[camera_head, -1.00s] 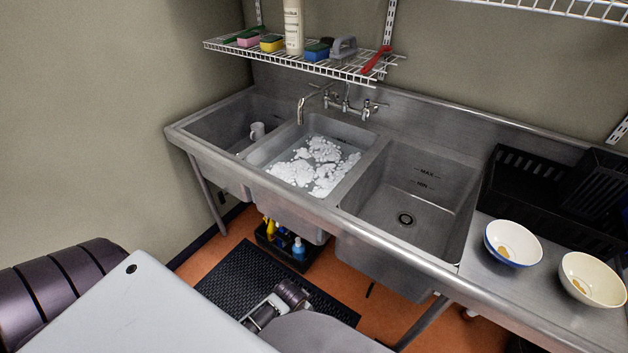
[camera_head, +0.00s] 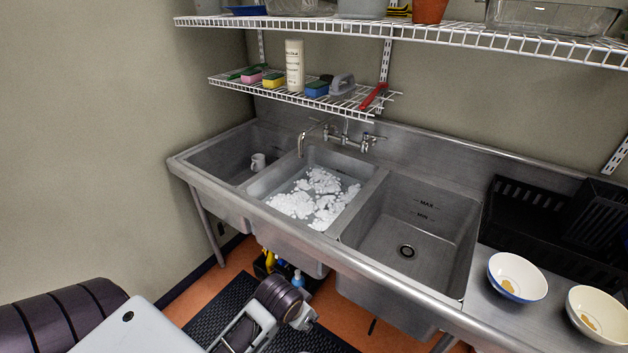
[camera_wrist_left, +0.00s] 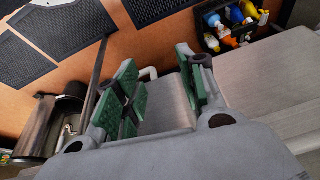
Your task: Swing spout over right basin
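The faucet's chrome spout (camera_head: 300,146) comes off the wall fitting (camera_head: 345,138) and angles left, its tip over the left side of the middle basin (camera_head: 352,192), near the divider with the left basin. The right basin (camera_head: 420,222) is empty, with a drain and MAX and MIN marks. My left gripper (camera_head: 304,318) is low in front of the sink, below its front rim and well apart from the spout. In the left wrist view its green-padded fingers (camera_wrist_left: 160,92) are spread with nothing held between them. My right gripper is not in view.
A wire shelf (camera_head: 300,97) with sponges and a bottle hangs above the faucet. Bowls (camera_head: 517,277) and a black rack (camera_head: 540,215) are at right. A bottle caddy (camera_wrist_left: 238,30) sits below.

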